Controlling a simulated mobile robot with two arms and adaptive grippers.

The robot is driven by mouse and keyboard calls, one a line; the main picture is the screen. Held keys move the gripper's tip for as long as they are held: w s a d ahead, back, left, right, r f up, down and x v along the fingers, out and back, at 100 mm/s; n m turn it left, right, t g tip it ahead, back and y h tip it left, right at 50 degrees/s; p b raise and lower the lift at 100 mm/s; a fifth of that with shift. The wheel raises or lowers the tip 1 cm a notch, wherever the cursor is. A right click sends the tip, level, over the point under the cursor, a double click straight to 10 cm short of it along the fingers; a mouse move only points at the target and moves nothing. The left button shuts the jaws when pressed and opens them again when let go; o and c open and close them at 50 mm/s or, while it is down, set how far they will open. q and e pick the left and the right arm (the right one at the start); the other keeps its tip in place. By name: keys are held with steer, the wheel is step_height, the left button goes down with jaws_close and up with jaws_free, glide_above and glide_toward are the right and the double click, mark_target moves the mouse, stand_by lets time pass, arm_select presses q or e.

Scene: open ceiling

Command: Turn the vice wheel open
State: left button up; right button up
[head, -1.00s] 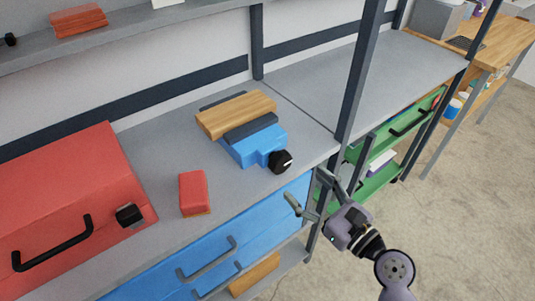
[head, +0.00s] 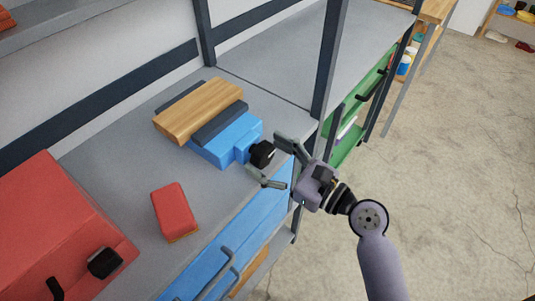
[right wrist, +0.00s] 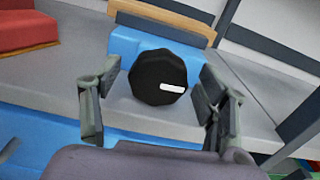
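The blue vice (head: 226,139) stands on the grey shelf with a wooden board (head: 198,110) held in its dark jaws. Its black wheel (head: 262,154) faces the front edge of the shelf. My right gripper (head: 271,161) is open in front of the wheel, its fingers spread to either side. In the right wrist view the black wheel (right wrist: 158,77) with a white mark shows between the two open fingers (right wrist: 159,100), with gaps on both sides. I see no contact. My left gripper is not in view.
A red block (head: 174,211) lies on the shelf left of the vice. A red toolbox (head: 55,230) stands at the far left. A dark upright post (head: 331,70) rises right of the vice. Blue drawers (head: 240,240) are below the shelf.

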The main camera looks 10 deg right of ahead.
steer(key=c, duration=1.1)
steer(key=shift+o, duration=0.2)
steer(key=shift+n, duration=0.3)
steer(key=shift+a+n+p, duration=0.1)
steer(key=shift+n+p, duration=0.5)
steer(key=shift+n, duration=0.4)
steer(key=shift+s+n, duration=0.1)
steer(key=shift+n, duration=2)
steer(key=o, duration=1.1)
steer(key=shift+a, duration=0.1)
steer(key=shift+f, duration=0.1)
